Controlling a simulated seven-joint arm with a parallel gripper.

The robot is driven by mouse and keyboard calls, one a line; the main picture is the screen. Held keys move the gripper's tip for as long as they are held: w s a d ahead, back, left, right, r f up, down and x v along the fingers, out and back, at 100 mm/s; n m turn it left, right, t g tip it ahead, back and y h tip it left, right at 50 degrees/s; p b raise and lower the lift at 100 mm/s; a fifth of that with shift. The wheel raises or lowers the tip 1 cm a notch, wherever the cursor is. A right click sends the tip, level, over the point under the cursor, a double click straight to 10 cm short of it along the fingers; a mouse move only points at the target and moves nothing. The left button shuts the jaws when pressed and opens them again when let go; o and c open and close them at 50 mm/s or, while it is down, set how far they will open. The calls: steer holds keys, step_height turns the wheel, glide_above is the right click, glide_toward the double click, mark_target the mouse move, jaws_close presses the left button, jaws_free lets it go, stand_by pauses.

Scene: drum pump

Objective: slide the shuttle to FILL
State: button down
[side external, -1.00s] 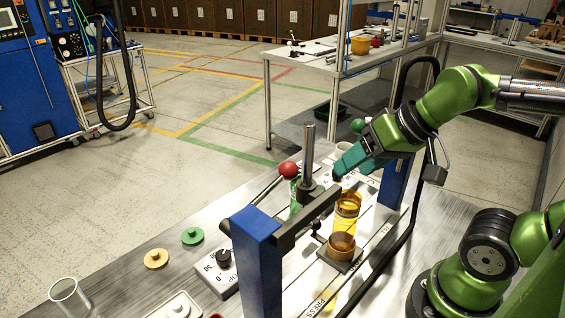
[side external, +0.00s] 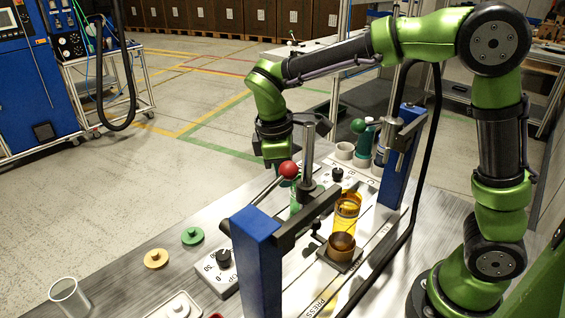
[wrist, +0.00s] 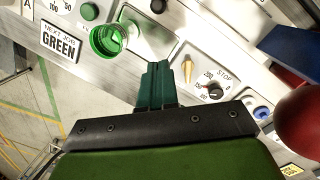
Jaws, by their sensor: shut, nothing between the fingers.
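The shuttle appears to be the dark plate (side external: 336,264) on the pale track in the side external view.
A blue post (side external: 257,262) and another blue post (side external: 399,165) flank the track. The red knob (side external: 288,169) is close to my gripper and also shows in the wrist view (wrist: 303,122).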

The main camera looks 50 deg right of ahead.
steer(key=a+f+n+h, duration=0.1)
steer(key=a+f+n+g+h, duration=0.1)
steer(key=a+f+n, duration=0.1)
steer(key=a+f+n+g, duration=0.1)
steer(key=a, duration=0.1)
steer(key=shift+w+a+f+h, duration=0.1)
steer(key=shift+w+f+h, duration=0.3)
steer(key=x, duration=0.9)
steer(key=shift+s+f, duration=0.15)
steer(key=shift+f, duration=0.1)
steer(key=shift+s+d+r, duration=0.2)
steer(key=shift+s+d, duration=0.05)
steer(key=shift+d, duration=0.35)
steer(key=shift+s+d+r, duration=0.2)
steer(key=shift+s+d, duration=0.05)
steer(key=shift+d, duration=0.35)
steer(key=shift+s+d+r, duration=0.1)
steer(key=shift+s+d, duration=0.2)
steer(key=shift+d, duration=0.25)
